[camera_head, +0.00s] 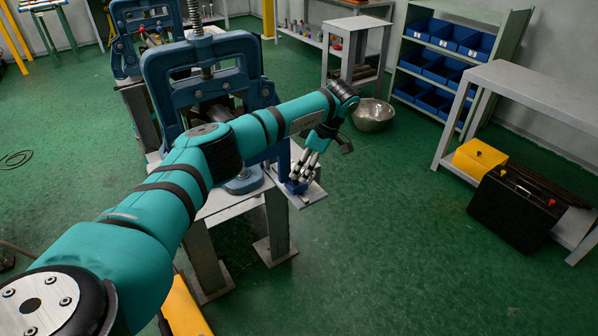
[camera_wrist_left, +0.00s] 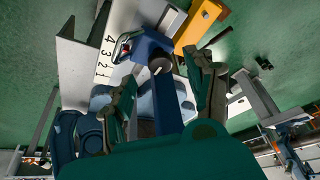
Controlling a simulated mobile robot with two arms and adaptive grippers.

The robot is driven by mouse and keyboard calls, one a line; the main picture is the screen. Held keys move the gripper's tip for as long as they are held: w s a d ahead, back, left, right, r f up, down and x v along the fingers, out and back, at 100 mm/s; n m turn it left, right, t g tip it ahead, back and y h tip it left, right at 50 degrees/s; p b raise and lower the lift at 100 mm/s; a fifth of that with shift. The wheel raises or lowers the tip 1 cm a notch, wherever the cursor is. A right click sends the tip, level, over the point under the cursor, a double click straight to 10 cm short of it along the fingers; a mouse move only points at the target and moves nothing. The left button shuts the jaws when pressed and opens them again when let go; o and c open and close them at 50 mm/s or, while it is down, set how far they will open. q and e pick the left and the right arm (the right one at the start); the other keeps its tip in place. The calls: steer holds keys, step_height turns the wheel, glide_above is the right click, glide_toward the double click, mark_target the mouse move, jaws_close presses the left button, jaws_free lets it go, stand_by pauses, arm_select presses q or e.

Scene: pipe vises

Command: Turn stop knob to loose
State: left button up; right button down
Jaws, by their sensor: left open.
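A blue stop block (camera_head: 295,187) sits on a pale grey plate (camera_head: 313,194) beside the near blue pipe vise (camera_head: 160,88). In the left wrist view the stop (camera_wrist_left: 148,44) carries a dark round knob (camera_wrist_left: 160,65). The plate (camera_wrist_left: 92,62) there bears printed numbers. My left gripper (camera_head: 304,166) points down at the stop and is open. In the left wrist view its fingers (camera_wrist_left: 163,73) stand on either side of the knob; I cannot tell whether they touch it. The knob's loose or tight marking is not readable. My right gripper is not in view.
Another blue vise (camera_head: 122,40) stands behind. A metal bowl (camera_head: 372,115) lies on the green floor at the back. A shelf with blue bins (camera_head: 440,68) and a grey bench (camera_head: 520,90) with a black case (camera_head: 515,210) stand right. Floor in the lower middle is clear.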

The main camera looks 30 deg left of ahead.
arm_select(q)
steer(key=v, duration=0.9)
steer(key=shift+f, duration=0.1)
